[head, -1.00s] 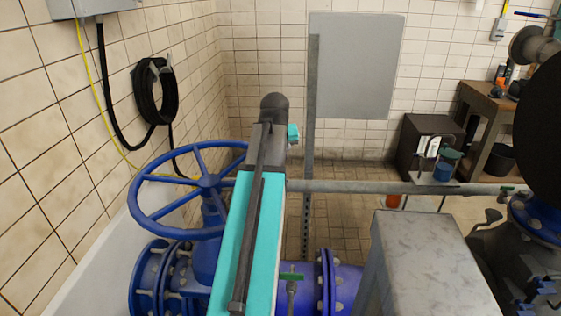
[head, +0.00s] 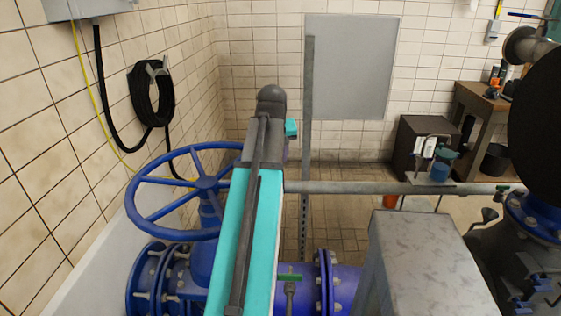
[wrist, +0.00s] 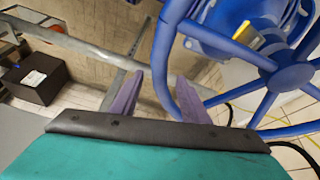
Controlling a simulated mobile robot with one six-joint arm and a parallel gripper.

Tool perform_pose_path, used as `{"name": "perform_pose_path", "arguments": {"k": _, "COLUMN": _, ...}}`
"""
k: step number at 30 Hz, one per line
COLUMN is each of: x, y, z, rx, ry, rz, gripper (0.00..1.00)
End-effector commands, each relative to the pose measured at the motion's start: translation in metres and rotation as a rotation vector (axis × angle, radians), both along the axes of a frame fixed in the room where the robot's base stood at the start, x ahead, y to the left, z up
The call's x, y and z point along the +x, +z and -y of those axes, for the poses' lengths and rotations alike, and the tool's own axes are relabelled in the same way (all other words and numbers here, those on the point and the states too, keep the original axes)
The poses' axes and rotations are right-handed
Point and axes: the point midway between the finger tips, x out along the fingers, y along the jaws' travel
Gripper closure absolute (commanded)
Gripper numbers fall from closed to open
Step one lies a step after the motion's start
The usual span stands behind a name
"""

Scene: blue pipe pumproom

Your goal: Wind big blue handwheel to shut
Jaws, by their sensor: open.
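The big blue handwheel (head: 207,183) sits on a blue valve at the left in the head view, its right side hidden behind my arm. In the wrist view, its hub and spokes (wrist: 285,76) fill the right side. My gripper (wrist: 160,76) shows there with two purple fingers apart. The wheel's rim crosses the gap between the fingers in the picture, close to the right finger. I cannot tell whether it touches or how deep it sits.
A blue flanged pipe (head: 300,290) runs below the wheel. A tiled wall with a coiled black hose (head: 153,95) stands at left. A grey box (head: 425,262) stands at the front right, and a horizontal grey pipe (head: 360,187) crosses behind it.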

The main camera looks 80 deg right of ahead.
Motion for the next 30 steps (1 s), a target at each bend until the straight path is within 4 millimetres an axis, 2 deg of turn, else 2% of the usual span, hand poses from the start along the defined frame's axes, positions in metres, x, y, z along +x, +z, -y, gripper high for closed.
{"name": "perform_pose_path", "arguments": {"k": 21, "x": -0.009, "y": 0.077, "z": -0.031, "rx": -0.001, "ry": -0.004, "rz": 0.001, "gripper": 0.58}}
{"name": "perform_pose_path", "arguments": {"k": 30, "x": -0.012, "y": 0.099, "z": -0.041, "rx": 0.002, "ry": -0.005, "rz": 0.0, "gripper": 0.58}}
